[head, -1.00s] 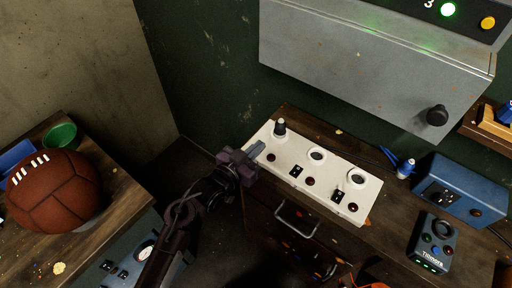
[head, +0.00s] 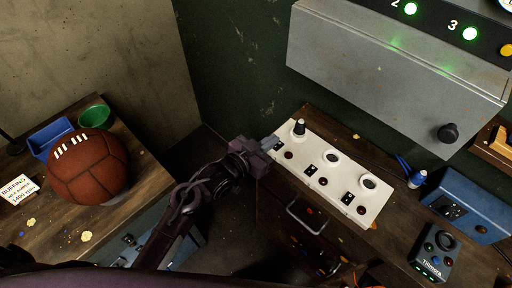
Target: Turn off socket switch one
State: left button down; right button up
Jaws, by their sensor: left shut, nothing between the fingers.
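The white socket strip (head: 325,168) lies on the wooden workbench with several round sockets, small black switches and dark red lamps. A black plug (head: 299,128) stands in the socket at its far left end. My left gripper (head: 273,143) is shut and empty at that same left end, its fingertips over or against the strip's left edge. The fingers hide the spot where the first switch appears to be; I cannot tell whether they touch it. The middle switch (head: 310,170) and the right-end switch (head: 347,198) are visible. My right gripper is not in view.
A grey wall box (head: 390,75) with green lamps marked 2 and 3 hangs above the bench. A blue box (head: 465,212) and a dark control box (head: 434,252) stand right of the strip. A brown leather ball (head: 88,168) rests on the left table.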

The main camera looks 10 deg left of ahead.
pick_arm(q)
jog(key=r+v, duration=0.1)
jog(key=v, duration=0.5)
jog(key=shift+w+b, duration=0.2)
jog(key=shift+b, duration=0.25)
jog(key=shift+a, duration=0.1)
jog(key=s+a+f+n+g+y, duration=0.1)
jog(key=s+a+f+g+y, duration=0.15)
jog(key=f, duration=0.75)
jog(key=s+a+f+n+g+y, duration=0.1)
jog(key=s+a+f, duration=0.15)
jog(key=f, duration=0.85)
jog(key=s+a+f+n+g+y, duration=0.1)
jog(key=s+a+f+n+y, duration=0.15)
jog(key=f, duration=0.75)
jog(key=s+a+f+g+y, duration=0.1)
jog(key=s+a+f+g, duration=0.2)
jog(key=s+f, duration=0.7)
jog(key=s+a+f+g+y, duration=0.2)
jog(key=s+a+f+g, duration=0.2)
jog(key=s+f, duration=0.7)
jog(key=s+a, duration=0.2)
jog(key=s, duration=0.6)
